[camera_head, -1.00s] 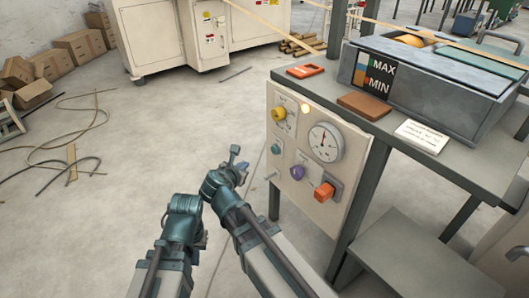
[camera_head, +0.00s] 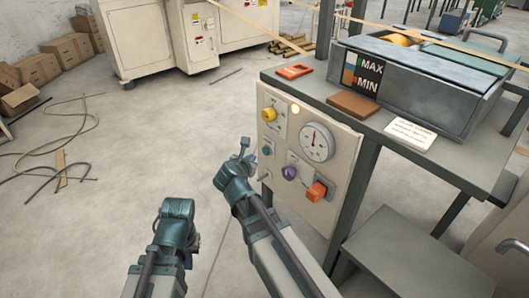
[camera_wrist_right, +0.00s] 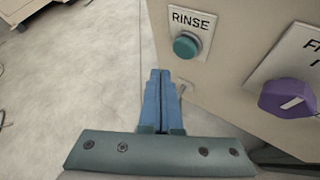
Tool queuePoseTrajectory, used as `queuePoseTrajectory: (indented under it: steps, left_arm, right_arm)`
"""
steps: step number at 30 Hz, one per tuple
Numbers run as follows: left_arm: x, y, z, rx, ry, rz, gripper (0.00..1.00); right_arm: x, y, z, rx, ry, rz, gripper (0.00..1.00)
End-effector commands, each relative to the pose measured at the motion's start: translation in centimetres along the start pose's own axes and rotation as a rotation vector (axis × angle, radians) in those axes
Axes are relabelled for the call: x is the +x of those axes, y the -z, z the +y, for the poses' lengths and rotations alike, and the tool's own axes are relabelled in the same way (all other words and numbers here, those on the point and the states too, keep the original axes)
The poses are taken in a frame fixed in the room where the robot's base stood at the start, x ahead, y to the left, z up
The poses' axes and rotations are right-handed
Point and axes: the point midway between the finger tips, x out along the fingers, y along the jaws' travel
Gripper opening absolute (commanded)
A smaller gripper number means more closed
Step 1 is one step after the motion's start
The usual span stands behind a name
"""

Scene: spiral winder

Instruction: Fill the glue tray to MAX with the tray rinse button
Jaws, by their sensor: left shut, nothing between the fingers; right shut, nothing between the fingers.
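The glue tray (camera_head: 430,100) is a grey metal trough on the bench, with a MAX and MIN label and a coloured strip (camera_head: 350,68) on its end. The liquid level is too small to tell. The teal rinse button (camera_head: 267,151) is on the beige control panel; the right wrist view shows it under a RINSE label (camera_wrist_right: 186,46). My right gripper (camera_head: 244,146) is shut and empty, just left of the button and apart from it; its closed fingers show in the right wrist view (camera_wrist_right: 160,75). My left gripper (camera_head: 178,208) is lower left, away from the panel, its fingertips not clear.
The panel also holds a yellow knob (camera_head: 268,115), a dial gauge (camera_head: 317,142), a purple knob (camera_head: 289,173) and an orange switch (camera_head: 317,191). A brown block (camera_head: 353,105) and a card (camera_head: 411,134) lie on the bench.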

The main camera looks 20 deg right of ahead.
Motion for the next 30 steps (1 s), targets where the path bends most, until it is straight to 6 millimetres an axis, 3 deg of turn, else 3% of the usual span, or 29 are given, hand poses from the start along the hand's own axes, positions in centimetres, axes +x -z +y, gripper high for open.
queuePoseTrajectory:
  steps: [9,30]
  left_arm:
    - [0.0,0.0,0.0,0.0,0.0,0.0,0.0]
    - [0.0,0.0,0.0,0.0,0.0,0.0,0.0]
  right_arm:
    - [1.5,-1.1,-1.1,0.001,0.0,0.0,0.0]
    - [1.6,-1.1,-1.1,0.001,-0.001,0.0,0.0]
